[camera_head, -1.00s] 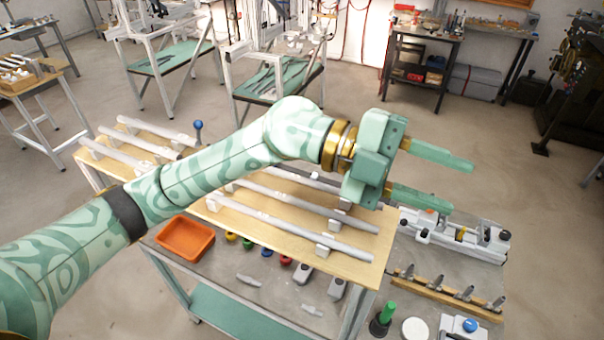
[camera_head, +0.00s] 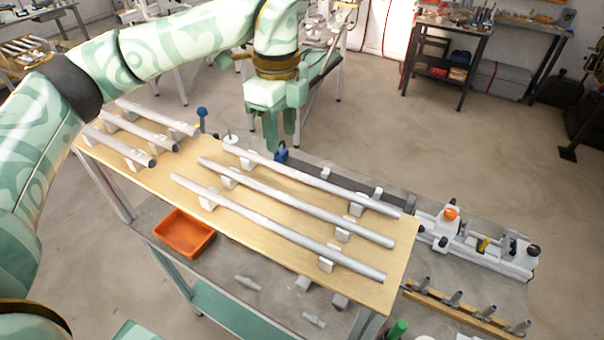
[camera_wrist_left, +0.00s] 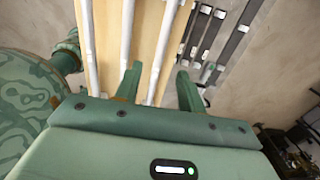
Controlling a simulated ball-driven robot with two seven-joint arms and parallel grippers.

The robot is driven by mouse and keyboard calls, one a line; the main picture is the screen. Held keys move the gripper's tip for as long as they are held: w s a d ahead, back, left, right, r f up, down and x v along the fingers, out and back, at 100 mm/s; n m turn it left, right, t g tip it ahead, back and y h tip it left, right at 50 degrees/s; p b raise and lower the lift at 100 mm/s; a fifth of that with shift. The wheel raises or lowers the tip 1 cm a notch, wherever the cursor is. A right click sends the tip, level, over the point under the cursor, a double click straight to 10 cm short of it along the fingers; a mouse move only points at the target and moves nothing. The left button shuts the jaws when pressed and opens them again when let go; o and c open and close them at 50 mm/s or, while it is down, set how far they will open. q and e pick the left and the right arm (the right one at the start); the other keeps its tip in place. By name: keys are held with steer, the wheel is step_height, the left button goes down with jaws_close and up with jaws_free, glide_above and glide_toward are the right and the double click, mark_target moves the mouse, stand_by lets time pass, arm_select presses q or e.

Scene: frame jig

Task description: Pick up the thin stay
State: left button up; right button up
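Several grey tubes lie on holders on a wooden board. Three are long: a far one (camera_head: 300,177), a middle one (camera_head: 290,203) and a near one (camera_head: 270,228). Which one is the thin stay is hard to tell in the head view. In the left wrist view the rightmost tube (camera_wrist_left: 164,45) looks the slimmest. My left gripper (camera_head: 280,138) points down above the board's far edge, near the left end of the far long tube. My right gripper is not in view.
Three shorter tubes (camera_head: 140,132) lie at the board's left end. An orange tray (camera_head: 184,233) sits below its near edge. A blue-topped post (camera_head: 202,115) stands by the far edge. A white clamp fixture (camera_head: 480,245) and a row of pegs (camera_head: 465,305) are to the right.

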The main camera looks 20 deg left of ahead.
mark_target(285, 167)
arm_select(q)
step_height(285, 167, down, 7)
steer(key=shift+w+d+f+p, duration=0.1)
steer(key=shift+d+f+p, duration=0.05)
steer(key=shift+p, duration=0.55)
jaws_close()
